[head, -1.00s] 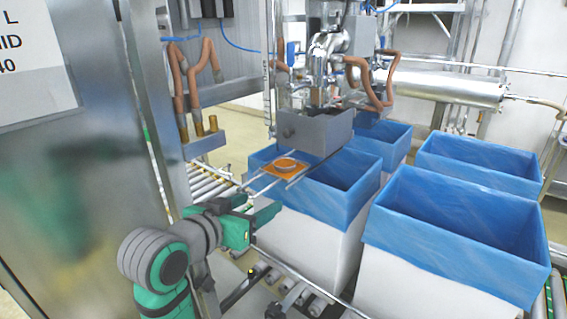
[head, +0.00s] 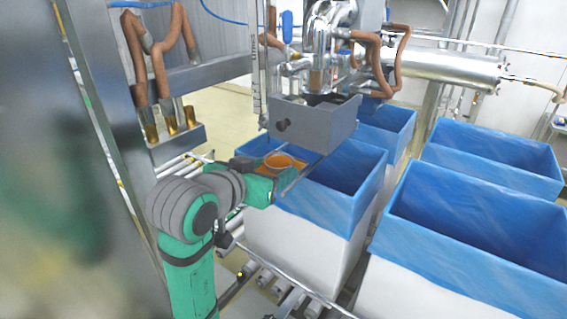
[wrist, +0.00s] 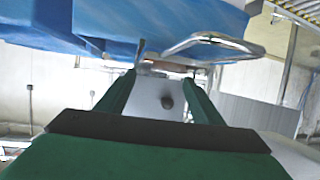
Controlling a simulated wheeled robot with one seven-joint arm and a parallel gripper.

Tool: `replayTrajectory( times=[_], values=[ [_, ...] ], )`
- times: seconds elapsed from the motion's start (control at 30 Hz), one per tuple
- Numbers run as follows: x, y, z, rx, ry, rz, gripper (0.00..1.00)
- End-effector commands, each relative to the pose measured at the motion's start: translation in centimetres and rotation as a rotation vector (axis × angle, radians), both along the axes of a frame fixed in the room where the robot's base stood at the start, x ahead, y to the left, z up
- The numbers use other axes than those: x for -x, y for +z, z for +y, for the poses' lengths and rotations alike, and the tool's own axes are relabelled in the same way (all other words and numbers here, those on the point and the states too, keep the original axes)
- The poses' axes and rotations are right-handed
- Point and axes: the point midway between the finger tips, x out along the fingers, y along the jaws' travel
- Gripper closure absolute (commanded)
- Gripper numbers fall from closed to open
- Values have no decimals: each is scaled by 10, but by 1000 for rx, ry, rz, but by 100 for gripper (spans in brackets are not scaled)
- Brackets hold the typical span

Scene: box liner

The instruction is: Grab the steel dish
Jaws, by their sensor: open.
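The steel dish (head: 283,162) is small, round and shiny. It sits on an orange board (head: 293,166) at the edge of a blue-lined box. In the wrist view the dish (wrist: 215,43) shows as a bright metal rim beyond the right finger. My gripper (head: 284,184) is just in front of the board in the head view and hides part of it.
A grey machine box (head: 315,122) hangs just above and behind the dish. Metal rails (head: 298,178) run beside the board. The blue-lined box (head: 335,195) is open below, with more lined boxes (head: 470,215) to the right. Pipes and hoses crowd the back.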

Motion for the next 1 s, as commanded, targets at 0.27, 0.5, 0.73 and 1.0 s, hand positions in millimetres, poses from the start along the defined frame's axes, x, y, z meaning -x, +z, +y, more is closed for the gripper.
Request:
replayTrajectory(
  times=[0.27,0.5,0.73,1.0],
  values=[
    [-17,-7,9,0,24,1,39],
    [-47,-17,-15,0,4,2,39],
    [-59,-22,-22,-1,3,1,39],
    [-59,-22,-16,0,11,0,63]
  ],
)
